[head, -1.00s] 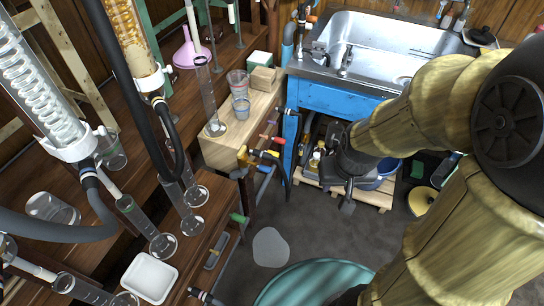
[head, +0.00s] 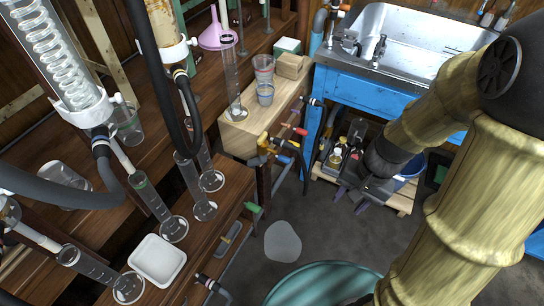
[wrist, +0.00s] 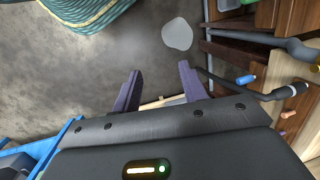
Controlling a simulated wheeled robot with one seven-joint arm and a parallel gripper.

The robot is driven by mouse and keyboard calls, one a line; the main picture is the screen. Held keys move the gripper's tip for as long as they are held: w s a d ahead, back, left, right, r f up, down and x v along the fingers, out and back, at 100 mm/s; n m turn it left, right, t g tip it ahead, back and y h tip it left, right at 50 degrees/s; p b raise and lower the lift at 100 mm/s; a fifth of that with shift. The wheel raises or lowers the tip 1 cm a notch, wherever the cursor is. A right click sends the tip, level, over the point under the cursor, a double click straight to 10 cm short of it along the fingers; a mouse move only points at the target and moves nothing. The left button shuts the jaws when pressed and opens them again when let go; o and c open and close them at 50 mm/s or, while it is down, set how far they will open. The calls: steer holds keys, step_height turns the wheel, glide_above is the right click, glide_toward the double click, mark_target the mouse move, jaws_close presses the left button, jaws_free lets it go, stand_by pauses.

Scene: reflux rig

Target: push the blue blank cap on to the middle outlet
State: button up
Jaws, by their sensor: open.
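Small coloured fittings sit at the front end of the wooden bench. A blue piece (wrist: 246,79) also shows at the right in the wrist view. I cannot tell which piece is the blank cap, or which outlet is the middle one. My gripper (head: 350,199) hangs over the floor in front of the sink, right of these fittings and apart from them. In the wrist view my gripper (wrist: 160,82) has its two purple-grey fingers spread, with nothing between them.
A blue sink cabinet (head: 390,92) stands behind my gripper. A low wooden pallet (head: 400,203) holding bottles is close by it. A teal round tub (head: 320,284) stands at the front. Glassware and hoses crowd the left benches. Grey floor (head: 330,235) lies open between.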

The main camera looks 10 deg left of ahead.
steer(key=w+a+f+m+g+y+b, duration=0.2)
steer(key=a+f+m+y+b, duration=0.35)
steer(key=f, duration=0.35)
steer(key=m+t+y+b, duration=0.7)
steer(key=m+t+y, duration=0.2)
steer(key=m, duration=0.3)
glide_toward(287, 160)
steer(key=shift+w+d+f, duration=0.2)
steer(key=shift+d+f, duration=0.3)
steer(key=shift+f, duration=0.1)
steer(key=shift+a, duration=0.1)
steer(key=x, duration=0.9)
steer(key=shift+s+r+p, duration=0.1)
steer(key=shift+p, duration=0.45)
steer(key=shift+c, duration=0.2)
